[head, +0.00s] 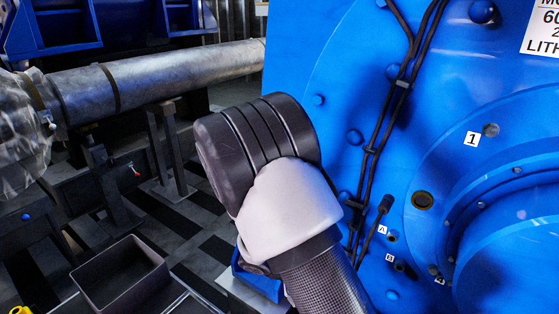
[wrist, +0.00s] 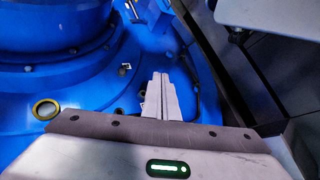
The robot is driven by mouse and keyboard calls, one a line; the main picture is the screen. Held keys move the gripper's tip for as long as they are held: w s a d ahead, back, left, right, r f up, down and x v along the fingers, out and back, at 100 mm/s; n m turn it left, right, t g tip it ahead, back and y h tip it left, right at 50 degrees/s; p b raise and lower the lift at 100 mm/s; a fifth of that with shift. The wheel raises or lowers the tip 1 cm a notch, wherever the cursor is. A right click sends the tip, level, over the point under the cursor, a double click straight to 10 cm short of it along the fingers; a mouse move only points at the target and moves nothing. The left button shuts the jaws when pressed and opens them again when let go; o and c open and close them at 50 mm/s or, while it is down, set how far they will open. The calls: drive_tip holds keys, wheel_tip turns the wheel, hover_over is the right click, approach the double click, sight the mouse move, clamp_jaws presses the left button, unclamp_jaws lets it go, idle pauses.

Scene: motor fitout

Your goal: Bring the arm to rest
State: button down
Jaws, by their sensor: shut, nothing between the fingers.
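My gripper (wrist: 160,80) shows in the wrist view with its two grey fingers together and nothing between them. It points at the blue motor face (wrist: 80,85), and I cannot tell the exact gap. In the head view my arm stands in the middle, in front of the motor's left part, and the gripper itself does not show. The blue motor (head: 340,60) fills the right side there.
Dark cables (head: 372,150) run down the motor face, and one short cable ends in a dark plug (head: 385,204). A grey open bin (head: 120,277) stands low at the left. A metal shaft (head: 150,80) lies on stands behind. Open floor shows between the stands and bin.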

drive_tip(key=s+a+r+t+y, duration=0.1)
drive_tip(key=s+r+t+y, duration=0.35)
drive_tip(key=r, duration=0.85)
drive_tip(key=s+a+r+t+y, duration=0.1)
drive_tip(key=s+r+y, duration=0.6)
drive_tip(key=r, duration=0.6)
wheel_tip(320, 180, up, 21)
drive_tip(key=p, duration=2.1)
drive_tip(key=shift+s+m+h+p, duration=0.3)
drive_tip(key=shift+s+h+p, duration=0.05)
drive_tip(key=shift+s+p, duration=0.05)
drive_tip(key=shift+a, duration=0.1)
